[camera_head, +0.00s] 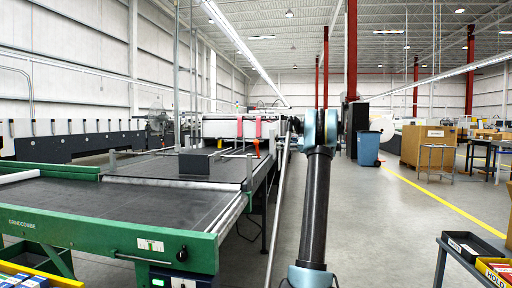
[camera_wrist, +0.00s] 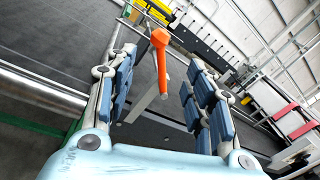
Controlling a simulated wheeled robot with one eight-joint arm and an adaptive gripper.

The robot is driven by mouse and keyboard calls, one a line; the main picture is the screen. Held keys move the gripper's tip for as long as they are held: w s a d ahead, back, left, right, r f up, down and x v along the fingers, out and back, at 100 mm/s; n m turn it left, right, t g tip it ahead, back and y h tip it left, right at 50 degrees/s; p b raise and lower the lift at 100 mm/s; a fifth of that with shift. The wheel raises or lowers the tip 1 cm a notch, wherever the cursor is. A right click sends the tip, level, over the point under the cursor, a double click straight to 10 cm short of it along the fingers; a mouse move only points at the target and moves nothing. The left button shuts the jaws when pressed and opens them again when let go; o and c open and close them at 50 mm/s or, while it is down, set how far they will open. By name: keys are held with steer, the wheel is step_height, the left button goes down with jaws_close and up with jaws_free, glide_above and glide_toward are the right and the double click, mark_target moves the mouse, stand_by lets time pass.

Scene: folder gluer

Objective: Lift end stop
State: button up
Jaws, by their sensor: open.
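In the wrist view, an orange handle (camera_wrist: 160,42) stands between the two blue-padded fingers of my open gripper (camera_wrist: 162,62). It rises from near a grey flat bar (camera_wrist: 145,104), and neither finger visibly touches it. I cannot tell how far off the handle is in depth. The head view shows a small orange part (camera_head: 256,147) at the far right side of the conveyor. A dark block (camera_head: 194,160) with thin rods sits across the black belt. I cannot tell for sure which of these parts is the end stop. My gripper's fingers are hidden in the head view.
The green-framed conveyor (camera_head: 110,242) fills the left foreground. A metal side rail (camera_wrist: 40,90) runs near my gripper. A blue bin (camera_head: 368,148) and a cardboard box (camera_head: 428,146) stand to the right. A cart with trays (camera_head: 470,246) is at the right front. The aisle floor is clear.

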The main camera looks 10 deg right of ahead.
mark_target(256, 143)
steer(key=x, duration=1.6)
steer(key=shift+a, duration=0.1)
jaws_close()
